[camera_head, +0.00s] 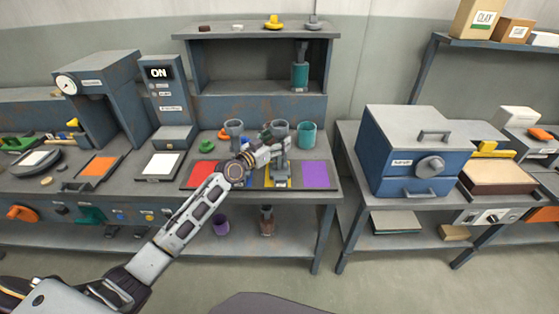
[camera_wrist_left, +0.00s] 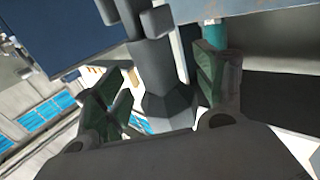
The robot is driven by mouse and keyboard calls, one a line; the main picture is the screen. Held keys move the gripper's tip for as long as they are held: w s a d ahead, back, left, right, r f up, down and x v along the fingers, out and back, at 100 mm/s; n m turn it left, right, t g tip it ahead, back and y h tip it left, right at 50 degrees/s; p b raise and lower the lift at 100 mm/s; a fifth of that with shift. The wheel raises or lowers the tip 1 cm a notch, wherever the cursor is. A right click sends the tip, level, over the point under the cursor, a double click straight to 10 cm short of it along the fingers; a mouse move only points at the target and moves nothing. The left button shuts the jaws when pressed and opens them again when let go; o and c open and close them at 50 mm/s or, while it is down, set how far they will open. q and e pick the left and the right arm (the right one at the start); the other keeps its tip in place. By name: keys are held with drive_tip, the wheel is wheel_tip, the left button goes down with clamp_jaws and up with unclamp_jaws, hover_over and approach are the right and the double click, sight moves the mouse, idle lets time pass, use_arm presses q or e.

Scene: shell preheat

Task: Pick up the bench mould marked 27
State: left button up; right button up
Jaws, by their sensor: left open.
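A grey mould-like piece (camera_head: 281,172) stands on the yellow mat at the front of the middle bench. No number 27 can be read on it. My left gripper (camera_head: 270,150) reaches over the bench from the left, right at this piece, and partly hides it. In the left wrist view my gripper (camera_wrist_left: 158,100) is open, with one green-padded finger on each side of a dark grey flared piece (camera_wrist_left: 166,105). I cannot tell whether the fingers touch it. My right gripper is not in view.
Grey cups (camera_head: 234,130) and a teal cup (camera_head: 307,134) stand behind my gripper. A shelf (camera_head: 258,33) rises behind. A blue oven-like box (camera_head: 415,150) stands on the right bench.

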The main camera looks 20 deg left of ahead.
use_arm(q)
drive_tip(key=shift+w+d, duration=0.25)
drive_tip(key=shift+w, duration=0.3)
drive_tip(key=c, duration=1.6)
drive_tip(key=shift+r, duration=0.2)
